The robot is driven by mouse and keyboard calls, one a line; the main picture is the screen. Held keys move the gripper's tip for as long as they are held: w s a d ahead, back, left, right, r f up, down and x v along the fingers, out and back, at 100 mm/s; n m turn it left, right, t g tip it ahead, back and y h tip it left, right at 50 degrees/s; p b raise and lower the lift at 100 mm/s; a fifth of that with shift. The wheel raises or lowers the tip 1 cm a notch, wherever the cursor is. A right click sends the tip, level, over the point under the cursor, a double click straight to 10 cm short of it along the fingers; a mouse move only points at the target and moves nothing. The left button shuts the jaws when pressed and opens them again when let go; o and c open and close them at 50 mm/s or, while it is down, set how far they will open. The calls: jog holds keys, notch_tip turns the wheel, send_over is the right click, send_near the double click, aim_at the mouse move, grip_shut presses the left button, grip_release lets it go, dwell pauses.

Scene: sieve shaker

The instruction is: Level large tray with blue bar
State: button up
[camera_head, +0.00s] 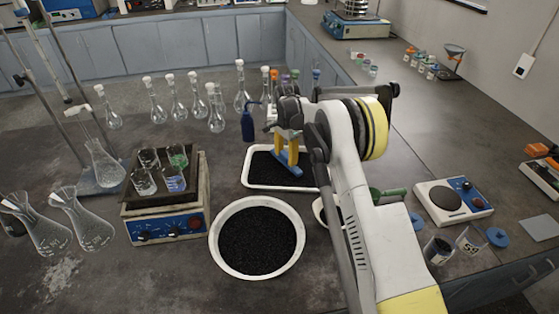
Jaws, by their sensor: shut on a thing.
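The large white tray (250,184) lies on the bench in the middle of the view and holds dark granular material. My gripper (287,160), with yellow-orange fingers, points down over the tray. It is shut on the blue bar (284,165), which slants across the dark material towards the lower right. I cannot tell whether the bar touches the material or hovers just above it. My white arm covers the right part of the tray.
A round white bowl (223,264) of dark grains stands in front of the tray. A hotplate (165,224) with beakers is to the left. Several flasks (216,121) and a blue bottle (248,126) stand behind. A scale (452,201) is at right.

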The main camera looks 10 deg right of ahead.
jog(key=w+d, duration=0.2)
jog(key=d, duration=0.2)
jog(key=w+d, duration=0.2)
jog(key=d, duration=0.2)
jog(key=w+d, duration=0.2)
jog(key=d, duration=0.2)
jog(key=shift+w+d+r, duration=0.1)
jog(key=shift+w+d, duration=0.05)
jog(key=shift+d, duration=0.15)
jog(key=shift+a+r+p, duration=0.1)
jog(key=shift+r+p, duration=1.2)
jog(key=shift+r, duration=1.6)
